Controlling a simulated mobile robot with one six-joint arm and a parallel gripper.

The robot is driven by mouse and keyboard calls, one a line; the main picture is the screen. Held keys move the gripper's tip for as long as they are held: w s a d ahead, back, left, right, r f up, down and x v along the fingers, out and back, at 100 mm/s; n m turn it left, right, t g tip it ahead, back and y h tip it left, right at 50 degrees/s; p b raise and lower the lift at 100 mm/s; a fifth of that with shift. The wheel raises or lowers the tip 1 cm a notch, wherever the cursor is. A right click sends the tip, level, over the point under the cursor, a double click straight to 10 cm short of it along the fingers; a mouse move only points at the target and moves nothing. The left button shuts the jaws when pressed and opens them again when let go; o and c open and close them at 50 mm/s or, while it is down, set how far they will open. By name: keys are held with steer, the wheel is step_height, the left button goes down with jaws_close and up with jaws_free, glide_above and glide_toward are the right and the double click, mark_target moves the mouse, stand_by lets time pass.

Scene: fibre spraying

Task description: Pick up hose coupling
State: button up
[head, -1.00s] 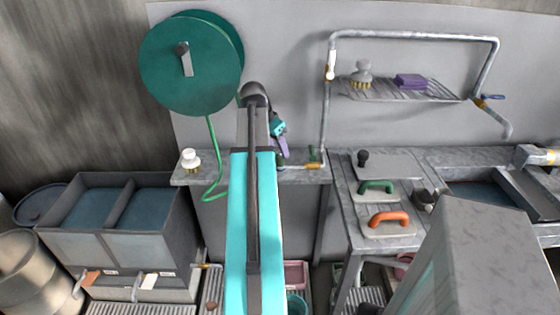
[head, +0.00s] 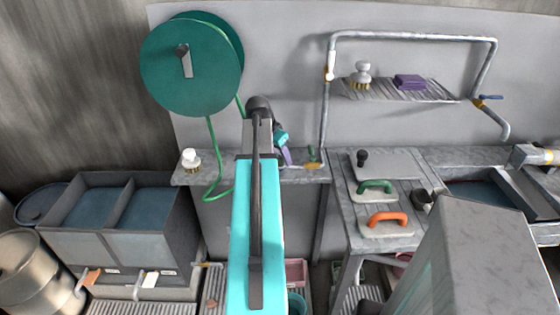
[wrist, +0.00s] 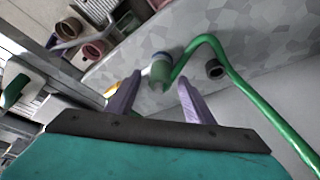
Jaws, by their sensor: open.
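In the wrist view, a short green-grey cylinder with a pale blue band, which looks like the hose coupling (wrist: 160,71), sits at the end of a green hose (wrist: 243,88). My gripper (wrist: 159,88) has its two purple fingers spread, and the coupling appears in the gap between their tips, slightly beyond them. I cannot tell whether either finger touches it. In the head view, my gripper (head: 286,156) is low over the grey wall ledge (head: 222,164), mostly behind my arm. The coupling is not visible there; the hose (head: 211,140) loops down and passes behind my arm.
A green hose reel (head: 190,70) hangs on the wall. A white knobbed item (head: 191,160) stands on the ledge to the left, and a green-and-yellow tool (head: 312,160) lies close right of my gripper. A pipe-framed rack (head: 400,90) stands to the right.

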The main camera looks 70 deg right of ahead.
steer(key=c, duration=1.2)
steer(key=shift+o, duration=0.2)
steer(key=shift+r, duration=0.1)
steer(key=shift+r+b, duration=0.5)
steer(key=shift+r, duration=1)
steer(key=shift+a+r, duration=0.15)
steer(key=s+a+b, duration=0.2)
steer(key=a+b, duration=0.1)
steer(key=a, duration=0.4)
steer(key=s+a+r+b, duration=0.1)
steer(key=s+a+b, duration=0.1)
steer(key=a, duration=0.6)
steer(key=shift+s+r+b, duration=0.2)
steer(key=shift+s+b, duration=0.2)
steer(key=shift+b, duration=0.5)
